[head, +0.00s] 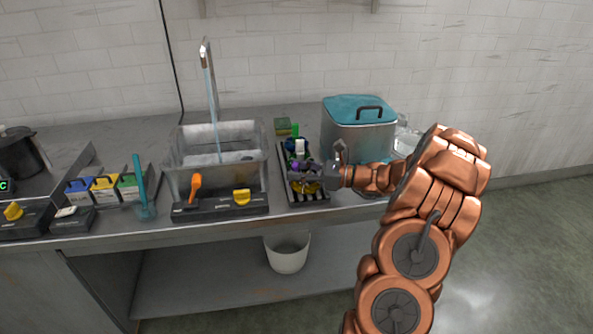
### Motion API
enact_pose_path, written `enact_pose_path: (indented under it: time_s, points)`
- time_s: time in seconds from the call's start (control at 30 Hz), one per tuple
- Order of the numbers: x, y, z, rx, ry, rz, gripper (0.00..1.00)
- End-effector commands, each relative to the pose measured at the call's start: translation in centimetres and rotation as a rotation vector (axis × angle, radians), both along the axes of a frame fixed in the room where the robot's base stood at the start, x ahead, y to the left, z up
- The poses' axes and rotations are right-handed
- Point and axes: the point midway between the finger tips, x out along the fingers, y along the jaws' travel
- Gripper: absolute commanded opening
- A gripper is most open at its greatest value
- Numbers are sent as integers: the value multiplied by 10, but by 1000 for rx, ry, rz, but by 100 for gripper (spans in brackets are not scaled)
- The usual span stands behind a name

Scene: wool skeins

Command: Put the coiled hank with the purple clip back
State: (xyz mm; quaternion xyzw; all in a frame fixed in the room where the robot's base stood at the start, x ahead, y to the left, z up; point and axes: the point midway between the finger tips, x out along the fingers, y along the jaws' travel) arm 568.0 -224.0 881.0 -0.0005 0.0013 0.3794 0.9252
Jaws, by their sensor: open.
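My gripper (318,177) is over the front half of a dark slatted rack (310,200), reaching in from the right. It is open. Several small coloured hanks lie in the rack. A purple piece (308,166) shows right beside my gripper's fingers; it may be the purple clip, but it is too small to tell. A yellow hank (310,188) lies below the fingers.
A lidded steel pot (357,140) stands close behind my gripper. A glass basin (180,178) with a running tap (206,60) is to the left. Coloured boxes (104,188) and a teal stick (139,180) stand further left. A white bin (287,256) is under the counter.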

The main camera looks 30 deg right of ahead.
Motion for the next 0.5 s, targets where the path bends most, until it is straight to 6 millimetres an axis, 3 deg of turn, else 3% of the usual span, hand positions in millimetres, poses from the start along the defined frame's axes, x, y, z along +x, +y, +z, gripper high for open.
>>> enact_pose_path:
  time_s: [0.17, 0.5]
  points:
    - [-4, -5, 3, -1, -1, -2, 48]
    - [-48, -48, 2, 0, -1, -4, 48]
